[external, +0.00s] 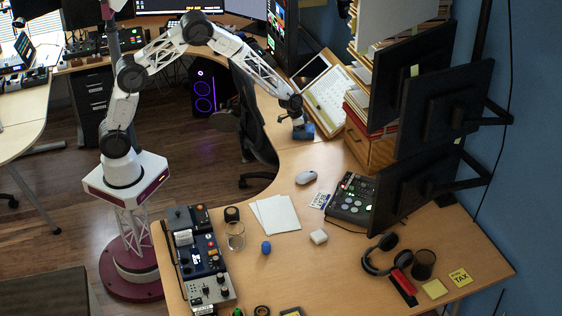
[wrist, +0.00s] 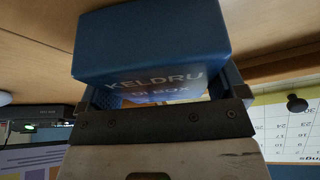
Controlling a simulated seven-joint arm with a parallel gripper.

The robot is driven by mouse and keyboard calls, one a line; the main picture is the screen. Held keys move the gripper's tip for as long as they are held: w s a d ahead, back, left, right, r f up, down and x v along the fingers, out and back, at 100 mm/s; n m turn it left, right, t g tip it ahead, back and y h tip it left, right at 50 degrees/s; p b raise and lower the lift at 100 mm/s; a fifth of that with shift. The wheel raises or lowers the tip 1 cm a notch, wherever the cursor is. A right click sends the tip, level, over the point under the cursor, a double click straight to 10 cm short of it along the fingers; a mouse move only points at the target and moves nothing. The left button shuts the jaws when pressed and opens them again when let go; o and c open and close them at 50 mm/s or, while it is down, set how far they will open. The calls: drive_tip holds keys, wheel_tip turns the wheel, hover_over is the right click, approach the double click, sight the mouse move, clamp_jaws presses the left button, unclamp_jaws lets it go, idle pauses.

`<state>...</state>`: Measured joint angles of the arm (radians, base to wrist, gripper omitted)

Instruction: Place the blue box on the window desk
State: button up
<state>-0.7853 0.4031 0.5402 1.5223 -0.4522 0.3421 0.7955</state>
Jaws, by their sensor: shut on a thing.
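The blue box (wrist: 150,42), with white lettering "KELDRU", fills the top middle of the wrist view. It sits between the fingers of my gripper (wrist: 165,92), which is shut on it. In the external view the blue box (external: 304,132) is small at the end of my arm, under my gripper (external: 299,122). It is over the wooden desk by the calendar and drawers; I cannot tell whether it touches the desk. A pale wooden desk (external: 20,140) stands at the far left near the bright windows (external: 35,25), and seems to be the window desk.
Monitors (external: 430,110) and a stack of papers stand right of my gripper. A calendar (external: 328,95) lies close behind it. A black chair (external: 252,125) is left of it. A mouse (external: 306,177) and audio gear (external: 352,195) are on the desk in front. The left desk's near part looks clear.

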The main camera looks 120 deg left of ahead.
drive_tip(key=o, duration=0.9)
drive_tip(key=shift+f, duration=0.15)
drive_tip(key=shift+v, duration=6.15)
drive_tip(key=shift+w+a, duration=0.1)
